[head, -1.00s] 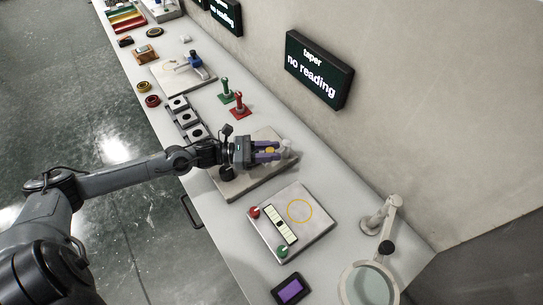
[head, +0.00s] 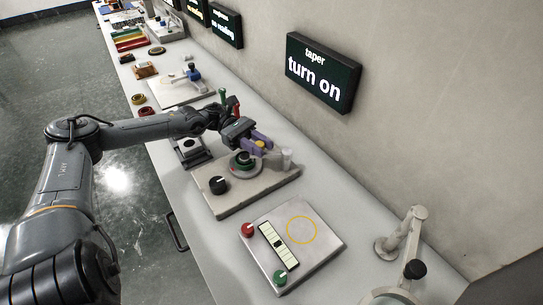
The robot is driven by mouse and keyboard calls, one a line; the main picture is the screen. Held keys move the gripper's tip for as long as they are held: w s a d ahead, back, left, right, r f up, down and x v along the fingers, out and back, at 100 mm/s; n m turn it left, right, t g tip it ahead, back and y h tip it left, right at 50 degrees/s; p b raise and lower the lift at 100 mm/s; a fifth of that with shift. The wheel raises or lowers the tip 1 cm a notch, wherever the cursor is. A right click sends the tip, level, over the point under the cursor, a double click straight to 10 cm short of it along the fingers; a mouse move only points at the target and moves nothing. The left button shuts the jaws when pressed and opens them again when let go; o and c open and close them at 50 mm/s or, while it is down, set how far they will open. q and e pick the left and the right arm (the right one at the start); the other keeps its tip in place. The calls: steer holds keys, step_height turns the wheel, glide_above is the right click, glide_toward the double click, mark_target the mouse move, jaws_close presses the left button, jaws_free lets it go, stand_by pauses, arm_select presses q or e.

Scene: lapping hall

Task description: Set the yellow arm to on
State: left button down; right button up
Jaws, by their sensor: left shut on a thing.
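The yellow arm (head: 260,144) shows as a small yellow part between the purple fingers of my left gripper (head: 262,145). The gripper is shut on it, and the fingers hide most of it. It is over a grey base plate (head: 263,190) with a black knob (head: 218,185), a round dial (head: 243,163) with a green part, and a pale post (head: 286,158). How the arm joins the plate is hidden. The wall display (head: 322,72) above reads "taper turn on". My right gripper is not in view.
In front lies a plate (head: 318,255) with a red knob (head: 248,230), a green knob (head: 280,277) and a striped gauge (head: 272,245). A magnifier lamp (head: 408,245) stands at the right. A red lever (head: 234,106) stands close behind my gripper.

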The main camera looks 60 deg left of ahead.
arm_select(q)
steer(key=shift+w+a+r+m+g+b, duration=0.1)
steer(key=shift+a+r+m+g+b, duration=0.05)
steer(key=shift+r+m+g+b, duration=0.4)
steer(key=shift+f, duration=0.1)
steer(key=c, duration=0.9)
jaws_free()
steer(key=shift+w+a+f, duration=0.1)
steer(key=shift+a, duration=0.05)
steer(key=shift+f, duration=0.15)
steer(key=shift+a, duration=0.2)
steer(key=s+a+b, duration=0.2)
steer(key=a+b, duration=0.1)
steer(key=a, duration=0.7)
steer(key=shift+b, duration=0.35)
